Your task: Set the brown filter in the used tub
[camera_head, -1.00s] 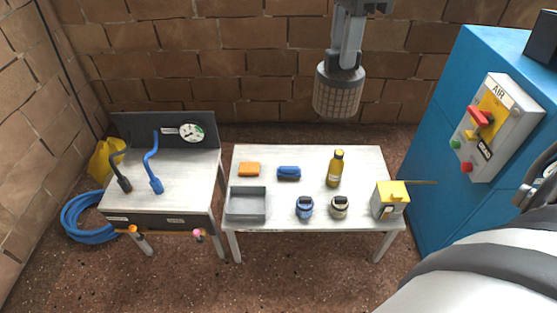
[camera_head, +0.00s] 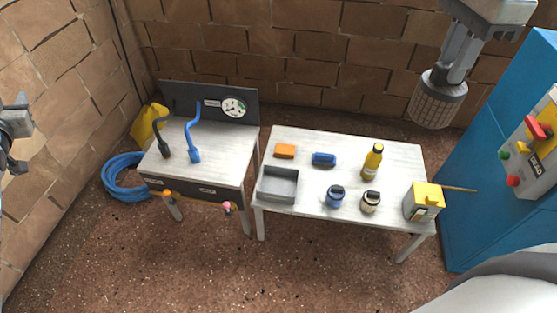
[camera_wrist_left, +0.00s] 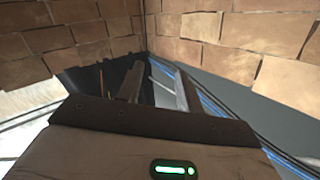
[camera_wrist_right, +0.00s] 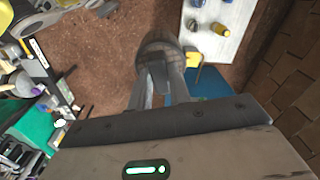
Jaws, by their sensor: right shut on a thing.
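My right gripper (camera_head: 443,76) points down at the upper right of the head view. It is shut on the brown filter (camera_head: 436,104), a round cylinder with a grid-like side, held up in the air. The filter also shows between the fingers in the right wrist view (camera_wrist_right: 158,42). A grey open tub (camera_head: 278,196) stands on the white table's left part and looks empty; I can read no label on it. My left gripper (camera_head: 14,130) shows only partly at the left edge; its fingers are apart and empty in the left wrist view (camera_wrist_left: 158,85).
The white table (camera_head: 310,150) also bears an orange block (camera_head: 285,151), a blue roll (camera_head: 324,160), a yellow bottle (camera_head: 372,162), two small jars and a yellow-topped box (camera_head: 423,202). A bench with a gauge (camera_head: 234,107) stands left, a blue cabinet (camera_head: 480,215) right.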

